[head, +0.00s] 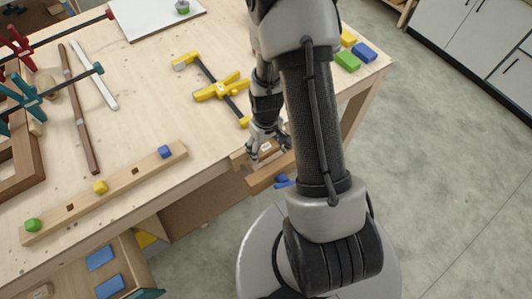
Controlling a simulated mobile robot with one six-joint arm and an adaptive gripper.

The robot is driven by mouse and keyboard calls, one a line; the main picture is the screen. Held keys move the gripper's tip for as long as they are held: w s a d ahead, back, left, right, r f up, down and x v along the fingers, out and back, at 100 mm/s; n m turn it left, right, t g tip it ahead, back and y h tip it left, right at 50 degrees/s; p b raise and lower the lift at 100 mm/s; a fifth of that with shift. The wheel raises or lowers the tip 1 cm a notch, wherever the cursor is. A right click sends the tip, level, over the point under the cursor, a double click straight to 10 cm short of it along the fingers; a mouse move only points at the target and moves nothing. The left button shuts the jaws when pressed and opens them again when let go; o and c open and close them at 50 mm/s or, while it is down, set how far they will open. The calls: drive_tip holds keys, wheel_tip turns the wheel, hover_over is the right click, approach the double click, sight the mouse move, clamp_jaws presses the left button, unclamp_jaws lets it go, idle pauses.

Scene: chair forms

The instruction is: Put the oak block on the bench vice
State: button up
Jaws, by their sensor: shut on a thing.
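The bench vice (266,178) is at the front edge of the workbench. Its wooden jaw juts out past the edge, and a blue part shows below it. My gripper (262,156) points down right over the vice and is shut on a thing. A small pale wooden piece at the fingers appears to be the oak block; the fingers and my arm hide most of it. I cannot tell whether the block touches the vice.
The workbench (222,150) has a yellow clamp (220,88) behind my gripper. A wooden bar (125,184) with coloured blocks lies along the front left. Blue, green and yellow blocks (348,61) sit at the right corner. An open drawer (127,268) juts out at lower left.

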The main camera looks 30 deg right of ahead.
drive_tip(key=shift+f+b, duration=0.45)
drive_tip(key=shift+f, duration=1.5)
drive_tip(key=shift+f, duration=0.1)
drive_tip(key=shift+f, duration=0.15)
drive_tip(key=o, duration=1.1)
wheel_tip(320, 180, up, 12)
drive_tip(key=p, duration=0.3)
wheel_tip(320, 180, up, 10)
drive_tip(key=a+t, duration=0.1)
drive_tip(key=a, duration=0.1)
wheel_tip(320, 180, up, 14)
drive_tip(key=t, duration=0.2)
hover_over(266, 153)
drive_tip(key=s+a, duration=0.4)
drive_tip(key=a, duration=0.3)
drive_tip(key=s+a+r+t, duration=0.1)
drive_tip(key=s+a+r, duration=0.1)
drive_tip(key=s+r, duration=0.2)
drive_tip(key=s, duration=0.3)
drive_tip(key=shift+s+a+r+t, duration=0.25)
drive_tip(key=shift+s+r+t, duration=0.05)
drive_tip(key=shift+s+r, duration=0.1)
